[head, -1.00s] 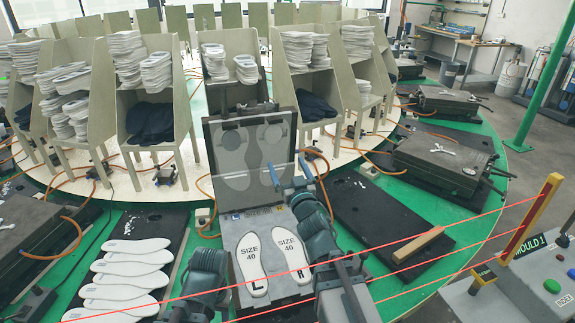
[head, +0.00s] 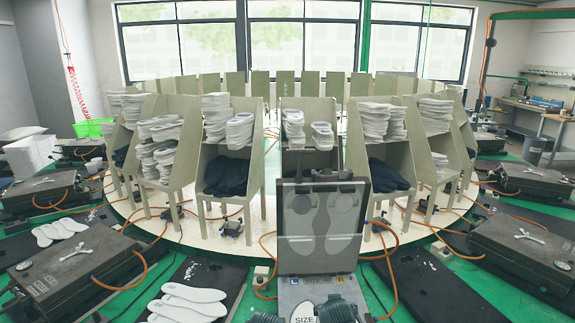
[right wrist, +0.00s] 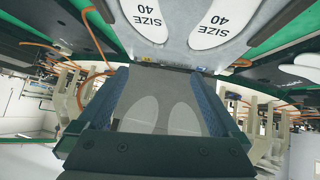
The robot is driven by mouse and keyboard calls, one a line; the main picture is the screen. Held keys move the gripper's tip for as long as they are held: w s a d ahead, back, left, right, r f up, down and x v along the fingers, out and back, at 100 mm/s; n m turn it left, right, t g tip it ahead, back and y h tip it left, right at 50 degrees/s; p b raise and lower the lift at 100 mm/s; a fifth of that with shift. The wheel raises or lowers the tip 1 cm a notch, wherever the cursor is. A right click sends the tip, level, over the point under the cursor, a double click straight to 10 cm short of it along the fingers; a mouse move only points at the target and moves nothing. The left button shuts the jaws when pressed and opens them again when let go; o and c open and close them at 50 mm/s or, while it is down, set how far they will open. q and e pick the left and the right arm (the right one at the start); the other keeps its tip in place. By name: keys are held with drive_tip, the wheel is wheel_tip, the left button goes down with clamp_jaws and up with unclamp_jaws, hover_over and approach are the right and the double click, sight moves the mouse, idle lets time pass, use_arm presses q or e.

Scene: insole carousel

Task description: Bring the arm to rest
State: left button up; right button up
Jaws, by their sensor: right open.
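My right gripper (right wrist: 158,82) is open in the right wrist view, its two blue fingers apart with nothing between them. Through the gap I see the open mould's upright lid (head: 295,205), with two grey foot shapes on it. Two white insoles marked SIZE 40 (right wrist: 216,22) lie on the mould's lower plate, beyond the fingertips.
White insoles (head: 188,300) lie on a dark mat at the lower left. Closed dark moulds (head: 75,258) stand at left and right (head: 530,250) with orange hoses.

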drive_tip(key=s+a+f+g, duration=0.1)
drive_tip(key=s, duration=0.1)
drive_tip(key=s+a+f+n+g, duration=0.1)
drive_tip(key=s+a+f+g, duration=0.1)
drive_tip(key=s, duration=0.1)
drive_tip(key=s+a+f+g, duration=0.1)
drive_tip(key=s+f, duration=0.1)
drive_tip(key=s, duration=0.1)
drive_tip(key=shift+a+n, duration=0.2)
drive_tip(key=shift+n, duration=0.1)
drive_tip(key=s+a+f+n+g, duration=0.1)
drive_tip(key=s+a+g, duration=0.1)
drive_tip(key=s, duration=0.3)
drive_tip(key=s+a+f+n+g, duration=0.1)
drive_tip(key=s+g, duration=0.2)
drive_tip(key=s, duration=0.3)
drive_tip(key=shift+a+y, duration=0.3)
drive_tip(key=shift+a, duration=0.05)
